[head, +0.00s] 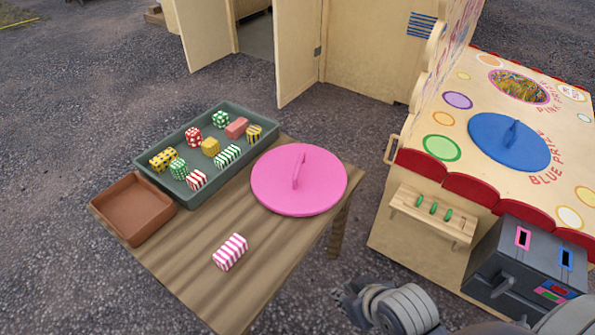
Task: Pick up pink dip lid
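The pink dip lid (273,190) is a round pink disc with a raised pink handle (299,169) across its middle. It lies flat at the right end of the wooden table (190,262), beside the green tray. My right gripper (346,300) shows only in part at the bottom edge, in front of the table and apart from the lid. Its fingers are too small and cut off to tell open from shut. My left gripper is not in view.
A green tray (222,192) holds several patterned blocks. A brown box (133,208) stands left of it. A pink-striped block (230,252) lies on the table. At right, a stall (470,135) bears a blue lid (490,140); a grey box (500,268) stands in front.

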